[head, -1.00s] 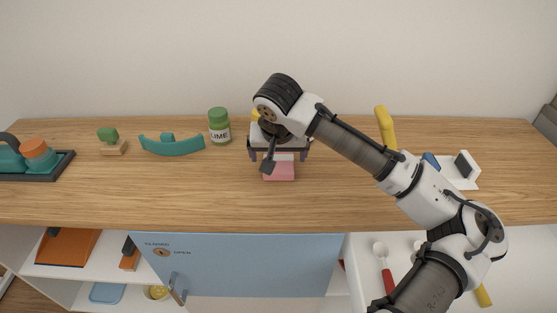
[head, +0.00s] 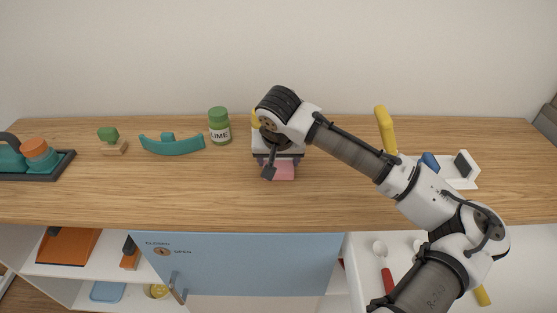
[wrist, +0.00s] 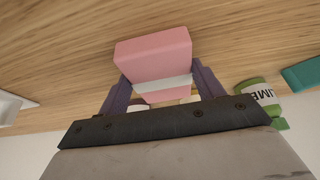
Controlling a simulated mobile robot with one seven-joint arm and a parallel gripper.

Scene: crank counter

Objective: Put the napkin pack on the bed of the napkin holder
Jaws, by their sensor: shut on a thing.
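The napkin pack is a pink block (head: 281,172) with a white band, low at the counter's middle. In the wrist view the pack (wrist: 153,55) sits between the two purple fingers of my gripper (wrist: 158,82), which is shut on it. The pack appears to rest on the counter; its far part is hidden by my wrist in the head view. What looks like the napkin holder, a white base (head: 462,180) with an upright black-and-white block and a blue part, stands to the right, partly hidden by my arm. A white edge (wrist: 12,106) shows at left in the wrist view.
A green LIME jar (head: 219,128) stands just left of my gripper. Further left are a teal curved piece (head: 172,146), a green-topped wooden block (head: 111,143) and a dark tray (head: 62,168). A yellow upright handle (head: 385,130) stands behind my arm. The front counter strip is clear.

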